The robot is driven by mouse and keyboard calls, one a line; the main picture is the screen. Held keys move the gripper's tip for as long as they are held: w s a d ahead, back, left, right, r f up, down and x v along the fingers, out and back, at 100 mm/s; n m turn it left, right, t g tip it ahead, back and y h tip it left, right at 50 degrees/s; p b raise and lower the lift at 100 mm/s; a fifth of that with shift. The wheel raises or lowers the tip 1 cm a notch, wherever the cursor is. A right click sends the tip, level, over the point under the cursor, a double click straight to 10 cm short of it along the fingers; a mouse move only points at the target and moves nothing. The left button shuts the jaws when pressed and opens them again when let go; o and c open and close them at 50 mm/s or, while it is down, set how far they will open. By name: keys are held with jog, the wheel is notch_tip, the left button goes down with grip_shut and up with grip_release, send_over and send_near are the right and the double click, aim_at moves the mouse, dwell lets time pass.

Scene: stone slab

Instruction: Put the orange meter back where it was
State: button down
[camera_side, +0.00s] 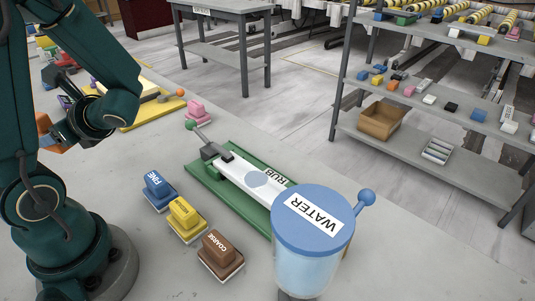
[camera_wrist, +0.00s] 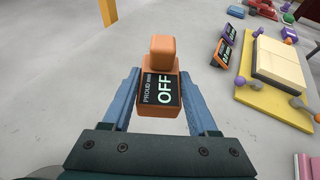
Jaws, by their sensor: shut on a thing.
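My gripper (camera_wrist: 160,78) is shut on an orange meter (camera_wrist: 160,66), which sits between the two blue-grey fingers in the wrist view. Its dark screen faces the camera and reads "PROUD mm" and "OFF". In the side view my gripper (camera_side: 62,132) is at the far left, and a bit of the orange meter (camera_side: 43,124) shows beyond it. The meter appears held above the slab. A second, orange-framed meter (camera_wrist: 220,52) and a purple meter (camera_wrist: 229,34) stand side by side, left of a yellow board (camera_wrist: 246,92) in the wrist view.
The yellow board carries a cream block (camera_wrist: 279,63). In the side view, blue (camera_side: 158,188), yellow (camera_side: 186,218) and brown (camera_side: 220,251) blocks lie before a green tray (camera_side: 205,182). A blue-lidded water pot (camera_side: 305,270) stands at front right. Slab below my gripper looks clear.

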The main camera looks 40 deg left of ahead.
jog(key=shift+w+a+r+m+t, duration=0.1)
jog(key=shift+w+a+m+t, duration=0.05)
jog(key=shift+a+m+t, duration=0.2)
jog(key=shift+y, duration=0.3)
jog(key=w+f, duration=0.2)
jog(key=w, duration=0.1)
jog(key=w+d+f, duration=0.1)
jog(key=w+f, duration=0.1)
jog(key=w, duration=0.2)
jog(key=w+d+f, duration=0.1)
jog(key=w+f, duration=0.1)
jog(key=w, duration=0.2)
jog(key=shift+d+f, duration=0.2)
jog(key=shift+f, duration=2.2)
jog(key=shift+f, duration=0.2)
jog(key=shift+f, duration=0.35)
jog(key=shift+f, duration=0.1)
jog(key=shift+c, duration=0.9)
grip_release()
